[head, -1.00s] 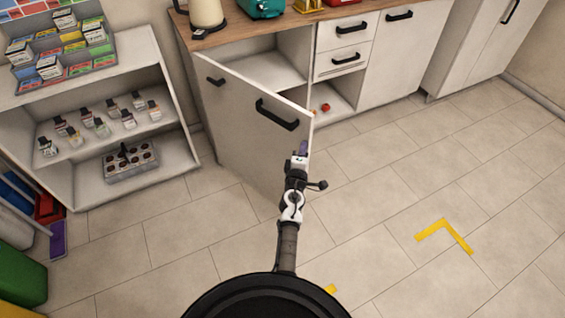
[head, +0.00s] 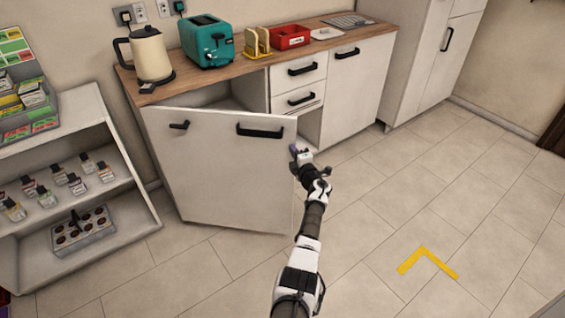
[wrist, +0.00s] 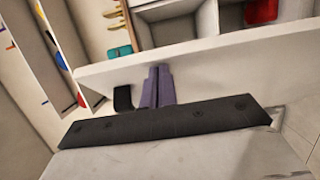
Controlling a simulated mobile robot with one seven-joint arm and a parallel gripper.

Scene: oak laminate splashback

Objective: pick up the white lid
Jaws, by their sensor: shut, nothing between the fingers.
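A flat white piece (head: 326,34), possibly the white lid, lies on the wooden countertop right of a red box in the head view. It is too small there to be sure, and I cannot make it out in the wrist view. My gripper (head: 293,149) has purple fingers and is beside the free edge of the open cabinet door (head: 215,165), well below and in front of the counter. In the wrist view the fingers (wrist: 157,88) are together and empty, close to the door's top edge.
On the countertop (head: 160,98) stand a cream kettle (head: 150,55), a teal toaster (head: 208,42), a toast rack (head: 257,43), a red box (head: 289,37) and a grey rack (head: 350,20). An open shelf unit (head: 140,215) stands left.

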